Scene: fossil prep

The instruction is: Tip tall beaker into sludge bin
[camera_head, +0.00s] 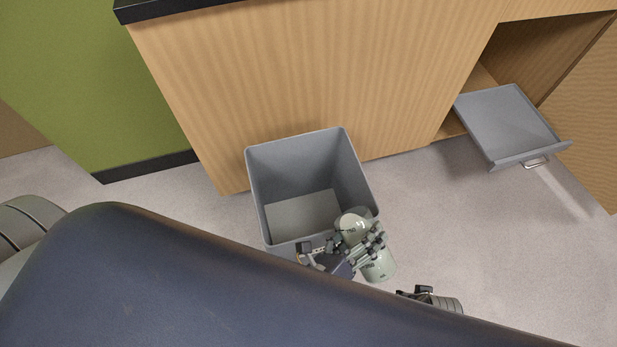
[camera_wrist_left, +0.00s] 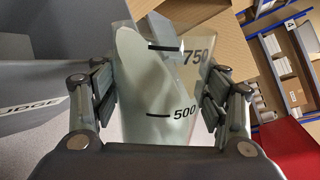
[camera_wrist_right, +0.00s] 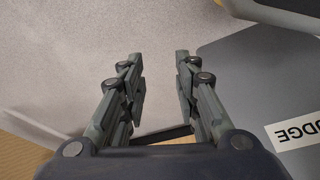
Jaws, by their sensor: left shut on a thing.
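The tall beaker (camera_head: 378,268) is clear, with black volume marks and pale, whitish-green contents. My left gripper (camera_head: 357,250) is shut around its side. The beaker is tilted, with its upper end over the near right corner of the grey sludge bin (camera_head: 285,157) and its lower end outside the wall. In the left wrist view the beaker (camera_wrist_left: 157,95) sits between both fingers, with the 500 and 750 marks showing and the contents slanting up toward the rim. The bin's floor looks bare. My right gripper (camera_wrist_right: 155,75) is open and empty, beside the bin's labelled outer wall.
A wooden cabinet (camera_head: 310,75) stands right behind the bin. To the right, a grey drawer (camera_head: 505,115) sticks out from an open cabinet bay. The floor (camera_head: 430,210) between bin and drawer is clear. Shelves with boxes (camera_wrist_left: 280,65) show in the left wrist view.

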